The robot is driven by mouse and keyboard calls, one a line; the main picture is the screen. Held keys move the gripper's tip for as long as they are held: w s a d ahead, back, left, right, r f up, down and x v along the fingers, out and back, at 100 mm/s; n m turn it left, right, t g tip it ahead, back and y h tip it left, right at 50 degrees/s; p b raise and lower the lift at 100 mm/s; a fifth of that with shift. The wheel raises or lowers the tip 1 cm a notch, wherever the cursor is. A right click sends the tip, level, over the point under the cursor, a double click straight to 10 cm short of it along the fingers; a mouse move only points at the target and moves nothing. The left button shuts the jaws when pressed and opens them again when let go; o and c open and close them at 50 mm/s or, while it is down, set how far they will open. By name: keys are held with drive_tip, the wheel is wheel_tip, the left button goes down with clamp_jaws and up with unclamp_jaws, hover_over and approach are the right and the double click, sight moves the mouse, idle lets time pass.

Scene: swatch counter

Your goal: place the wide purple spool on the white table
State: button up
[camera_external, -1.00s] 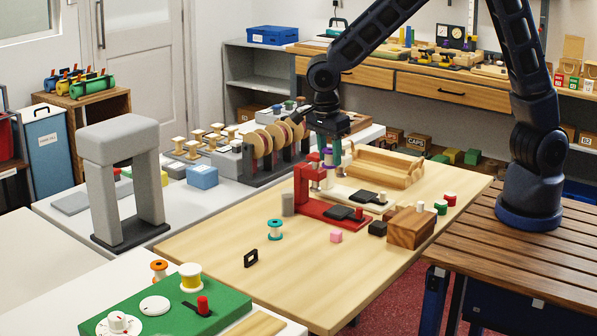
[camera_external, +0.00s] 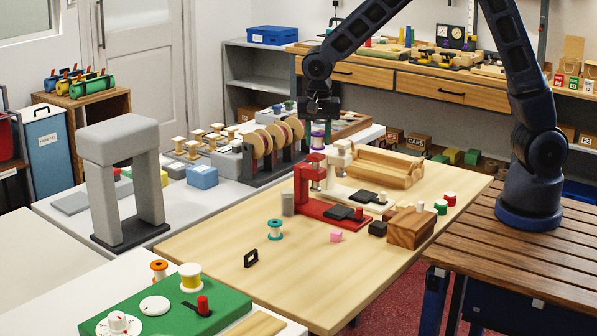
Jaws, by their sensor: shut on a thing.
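The wide purple spool (camera_external: 317,138) with pale rims hangs upright under my gripper (camera_external: 318,121). My gripper is shut on it, and the fingertips are small and dark in this view. The spool shows just behind the red press on the wooden table, in front of the white table's far right part. I cannot tell how high it is above a surface. The white table (camera_external: 196,206) lies to the left of and behind the wooden table.
A rack of round discs (camera_external: 272,163) stands on the white table left of my gripper. A red press (camera_external: 312,190) and a cream press (camera_external: 342,160) stand nearby on the wooden table (camera_external: 300,270). A grey arch (camera_external: 118,145) stands at the white table's left.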

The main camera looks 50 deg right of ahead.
drive_tip(key=w+d+f+n, duration=0.3)
drive_tip(key=d, duration=0.5)
drive_tip(key=w+d+f+n, duration=0.3)
drive_tip(key=d+f+n, duration=0.1)
drive_tip(key=d, duration=0.4)
drive_tip(key=w+d+f+n+y, duration=0.1)
drive_tip(key=w+d+f+n, duration=0.2)
drive_tip(key=d, duration=0.5)
drive_tip(key=shift+w+f+t, duration=0.15)
drive_tip(key=shift+w+t, duration=0.05)
drive_tip(key=shift+t, duration=0.1)
wheel_tip(320, 180, up, 12)
drive_tip(key=m, duration=0.2)
hover_over(376, 191)
wheel_tip(376, 191, down, 20)
drive_tip(key=shift+r, duration=0.1)
drive_tip(key=shift+f, duration=0.2)
